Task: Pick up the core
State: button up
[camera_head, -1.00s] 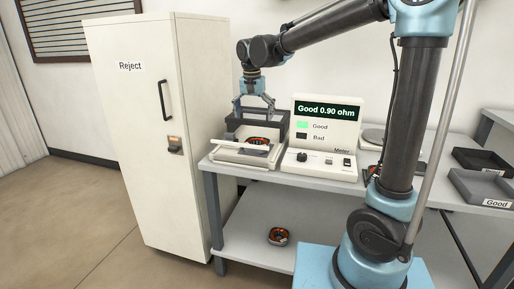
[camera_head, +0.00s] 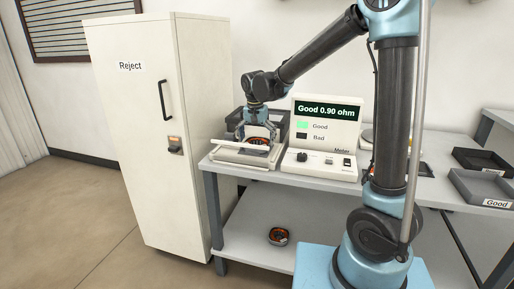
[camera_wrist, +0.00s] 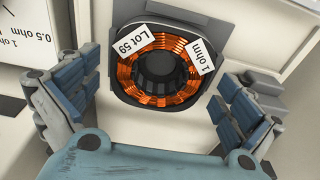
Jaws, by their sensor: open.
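The core (camera_wrist: 160,68) is a dark ring wound with copper wire, with tags reading "Lot 59" and "1 ohm". It sits in a pale fixture (camera_head: 232,156) on the left end of the bench, and its orange edge shows in the head view (camera_head: 260,141). My gripper (camera_wrist: 155,105) is open, with one finger on each side of the core in the wrist view. The fingers appear apart from it. In the head view my gripper (camera_head: 258,134) is low over the fixture and hides part of the core.
The meter (camera_head: 328,125) right of the fixture reads "Good 0.90 ohm" with its green light lit. A white Reject cabinet (camera_head: 140,110) stands left. Another core (camera_head: 278,236) lies on the lower shelf. A grey tray marked "Good" (camera_head: 482,188) is at right. A dark bin (camera_head: 234,117) stands behind the fixture.

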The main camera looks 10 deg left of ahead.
jog(key=shift+f, duration=0.3)
jog(key=shift+c, duration=0.2)
jog(key=c, duration=1.8)
